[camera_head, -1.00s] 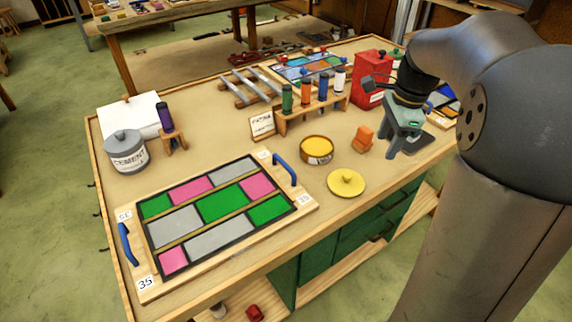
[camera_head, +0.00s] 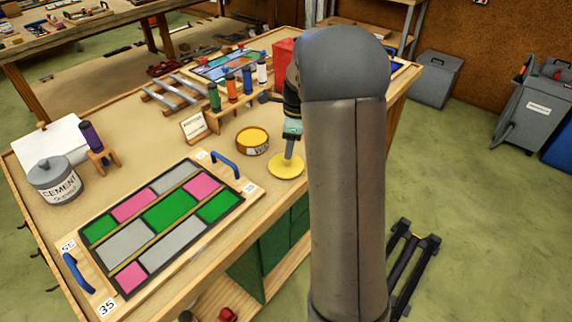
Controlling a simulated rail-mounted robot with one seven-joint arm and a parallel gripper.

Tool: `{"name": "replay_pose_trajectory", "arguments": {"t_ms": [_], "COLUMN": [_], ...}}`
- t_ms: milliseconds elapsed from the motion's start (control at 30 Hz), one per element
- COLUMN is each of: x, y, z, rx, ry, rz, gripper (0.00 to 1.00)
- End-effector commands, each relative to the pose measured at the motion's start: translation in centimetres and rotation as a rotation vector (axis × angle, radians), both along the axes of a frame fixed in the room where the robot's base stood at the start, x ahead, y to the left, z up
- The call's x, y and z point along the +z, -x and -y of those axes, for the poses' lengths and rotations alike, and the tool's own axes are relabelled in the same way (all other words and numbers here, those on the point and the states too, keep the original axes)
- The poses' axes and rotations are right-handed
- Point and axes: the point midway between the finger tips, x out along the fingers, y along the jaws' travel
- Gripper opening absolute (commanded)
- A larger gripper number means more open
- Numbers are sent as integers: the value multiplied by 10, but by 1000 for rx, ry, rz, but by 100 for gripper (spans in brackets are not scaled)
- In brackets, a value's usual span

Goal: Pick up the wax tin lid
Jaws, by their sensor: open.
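The wax tin lid (camera_head: 283,170) is a flat yellow disc lying on the bench top, near the bench's right front edge. Its knob is hidden behind my gripper. My gripper (camera_head: 288,156) points down over the lid, its fingertips at or just above the lid's middle. It is open; whether the fingers touch the knob cannot be told. The open wax tin (camera_head: 252,148), round with yellow wax inside, stands just behind and left of the lid.
The leaded panel (camera_head: 160,220) on its board with blue handles lies to the left. A rack of coloured bottles (camera_head: 232,100) stands behind the tin. A grey cement pot (camera_head: 55,182) is at far left. My arm hides the bench's right part.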

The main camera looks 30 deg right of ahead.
Motion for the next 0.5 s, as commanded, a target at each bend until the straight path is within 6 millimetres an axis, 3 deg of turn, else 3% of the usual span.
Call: {"name": "replay_pose_trajectory", "arguments": {"t_ms": [500], "x": [-53], "y": [-7], "z": [-6], "rx": [-1], "ry": [0], "rz": [0], "gripper": [51]}}
